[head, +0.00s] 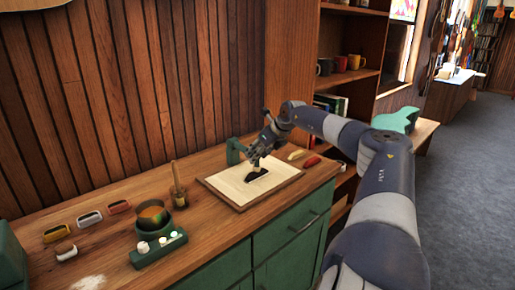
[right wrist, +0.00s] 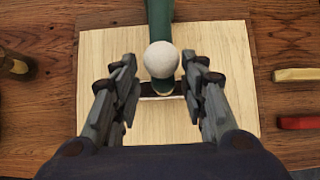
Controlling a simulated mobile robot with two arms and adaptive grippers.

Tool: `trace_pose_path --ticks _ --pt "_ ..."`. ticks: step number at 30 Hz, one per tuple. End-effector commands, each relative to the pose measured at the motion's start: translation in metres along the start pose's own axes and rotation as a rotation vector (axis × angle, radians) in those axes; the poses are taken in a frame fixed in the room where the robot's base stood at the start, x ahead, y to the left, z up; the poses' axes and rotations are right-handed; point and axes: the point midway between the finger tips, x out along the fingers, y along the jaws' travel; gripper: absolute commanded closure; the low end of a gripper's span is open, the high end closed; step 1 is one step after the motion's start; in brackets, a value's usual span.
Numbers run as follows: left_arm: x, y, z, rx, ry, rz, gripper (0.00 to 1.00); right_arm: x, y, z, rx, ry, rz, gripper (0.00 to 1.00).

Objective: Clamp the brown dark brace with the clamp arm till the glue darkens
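A pale wooden board (head: 228,186) lies on the workbench; it fills the middle of the right wrist view (right wrist: 100,45). The green clamp arm (right wrist: 158,20) reaches over the board and ends in a round white knob (right wrist: 161,58). The green clamp (head: 234,152) shows at the board's back edge in the head view. The dark brace (right wrist: 147,90) shows as a thin strip under the clamp's end, partly hidden; I cannot tell if they touch. My right gripper (head: 256,160) is open above the board, its fingers (right wrist: 160,76) either side of the knob, apart from it. My left gripper is not in view.
A brush in a jar (head: 179,190), a dark bowl (head: 152,216), a green rack with white knobs (head: 158,248) and several small blocks (head: 90,218) stand left of the board. A yellow bar (head: 297,155) and a red bar (head: 311,162) lie to its right.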

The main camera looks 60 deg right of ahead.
Motion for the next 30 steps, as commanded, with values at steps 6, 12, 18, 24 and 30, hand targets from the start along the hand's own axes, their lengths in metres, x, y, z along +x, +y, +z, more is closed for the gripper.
trace_pose_path --ticks 6,12,18,24,30 --pt "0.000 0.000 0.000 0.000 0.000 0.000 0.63 -0.005 -0.002 0.007 0.001 -0.016 -0.004 0.53" --pt "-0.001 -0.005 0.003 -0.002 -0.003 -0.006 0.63 -0.008 -0.002 0.009 -0.002 -0.020 -0.005 0.53" --pt "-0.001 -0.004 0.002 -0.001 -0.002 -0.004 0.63 -0.022 -0.001 0.011 -0.012 -0.021 -0.005 0.53" --pt "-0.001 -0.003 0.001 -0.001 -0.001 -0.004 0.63 -0.045 -0.003 0.010 0.000 -0.023 -0.009 0.53" --pt "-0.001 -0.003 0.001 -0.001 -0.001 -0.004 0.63 -0.083 -0.003 0.008 0.000 -0.024 -0.007 0.53"
